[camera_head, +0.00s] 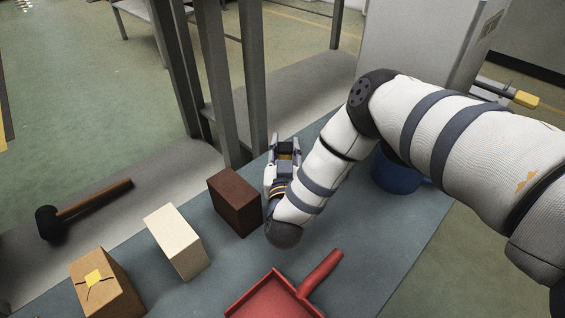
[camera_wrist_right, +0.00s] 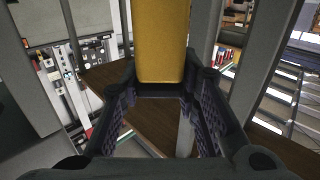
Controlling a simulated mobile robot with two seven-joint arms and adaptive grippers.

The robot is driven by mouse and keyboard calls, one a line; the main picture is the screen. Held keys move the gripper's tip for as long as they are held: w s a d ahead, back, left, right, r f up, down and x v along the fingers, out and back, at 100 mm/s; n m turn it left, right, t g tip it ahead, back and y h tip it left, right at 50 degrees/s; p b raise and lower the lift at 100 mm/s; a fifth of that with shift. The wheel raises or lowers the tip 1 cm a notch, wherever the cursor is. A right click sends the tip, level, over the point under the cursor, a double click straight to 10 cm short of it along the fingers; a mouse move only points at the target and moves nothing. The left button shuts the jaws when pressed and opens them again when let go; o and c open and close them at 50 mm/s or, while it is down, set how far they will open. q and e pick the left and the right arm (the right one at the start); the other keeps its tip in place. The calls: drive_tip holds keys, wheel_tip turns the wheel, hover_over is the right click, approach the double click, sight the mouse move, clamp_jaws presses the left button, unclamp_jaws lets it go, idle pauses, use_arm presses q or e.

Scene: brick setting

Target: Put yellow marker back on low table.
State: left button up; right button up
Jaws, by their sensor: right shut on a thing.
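My right gripper (camera_head: 284,147) is beyond the dark brown block, near the far edge of the blue-grey tabletop (camera_head: 345,262). It is shut on the yellow marker (camera_wrist_right: 163,40), which stands large between the fingers in the right wrist view. In the head view the marker is mostly hidden by the gripper. In the right wrist view a brown board-like surface (camera_wrist_right: 125,93) shows past the fingers. I cannot tell which surface is the low table. My left gripper is out of view.
A dark brown block (camera_head: 235,203), a cream block (camera_head: 174,241) and a tan block (camera_head: 107,288) stand on the blue-grey top. A red dustpan (camera_head: 272,298) lies in front, a blue container (camera_head: 395,172) behind my arm. Grey posts (camera_head: 220,85) rise close beyond the gripper. A hammer (camera_head: 85,208) lies left.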

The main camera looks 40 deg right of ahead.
sight(286, 158)
drive_tip(key=f, duration=0.1)
drive_tip(key=f+b, duration=0.2)
drive_tip(key=f, duration=0.1)
drive_tip(key=shift+w+d+f, duration=0.1)
drive_tip(key=shift+w+d, duration=0.15)
drive_tip(key=shift+d, duration=0.05)
drive_tip(key=shift+r, duration=0.25)
drive_tip(key=o, duration=0.5)
drive_tip(key=shift+f, duration=0.25)
drive_tip(key=o, duration=0.4)
